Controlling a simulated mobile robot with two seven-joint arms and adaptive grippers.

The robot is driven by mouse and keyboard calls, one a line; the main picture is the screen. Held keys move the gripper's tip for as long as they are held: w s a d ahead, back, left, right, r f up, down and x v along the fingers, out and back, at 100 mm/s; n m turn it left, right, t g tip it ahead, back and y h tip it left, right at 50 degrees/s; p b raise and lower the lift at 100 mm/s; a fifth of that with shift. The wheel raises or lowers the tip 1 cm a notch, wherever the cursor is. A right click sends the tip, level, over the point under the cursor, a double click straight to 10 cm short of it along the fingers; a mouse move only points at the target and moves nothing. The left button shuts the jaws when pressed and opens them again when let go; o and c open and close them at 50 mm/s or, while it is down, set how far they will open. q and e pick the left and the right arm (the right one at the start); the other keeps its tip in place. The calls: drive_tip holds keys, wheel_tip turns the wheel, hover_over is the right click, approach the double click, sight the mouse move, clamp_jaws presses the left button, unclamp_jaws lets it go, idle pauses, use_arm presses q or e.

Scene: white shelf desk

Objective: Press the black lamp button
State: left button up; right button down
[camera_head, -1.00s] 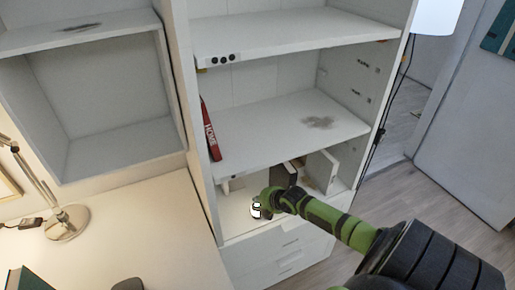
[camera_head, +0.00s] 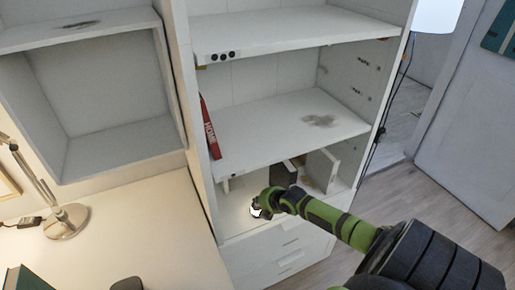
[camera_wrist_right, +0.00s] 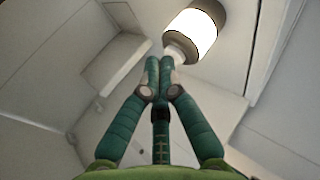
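A small lamp with a glowing white cylinder (camera_wrist_right: 190,35) and grey-brown end bands is in the right wrist view. In the head view it is a bright white spot (camera_head: 256,211) in the low shelf compartment, partly covered by my gripper. My right gripper (camera_wrist_right: 165,62) is shut, fingertips together and empty, right at the lamp's lower end; I cannot tell if they touch it. It also shows in the head view (camera_head: 266,203). No black button can be made out on this lamp. My left gripper is not in view.
The shelf board (camera_head: 280,130) above and upright dark (camera_head: 284,175) and white (camera_head: 322,168) items stand close to my right gripper. A red book (camera_head: 209,128) leans on the middle shelf. A desk lamp (camera_head: 66,221) with a dark cord control (camera_head: 29,222) stands on the left desk.

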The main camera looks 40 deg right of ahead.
idle(0.4)
drive_tip(key=shift+r+p, duration=0.35)
drive_tip(key=shift+p, duration=0.05)
wheel_tip(320, 180, up, 6)
drive_tip(key=p, duration=0.5)
drive_tip(key=shift+p, duration=0.4)
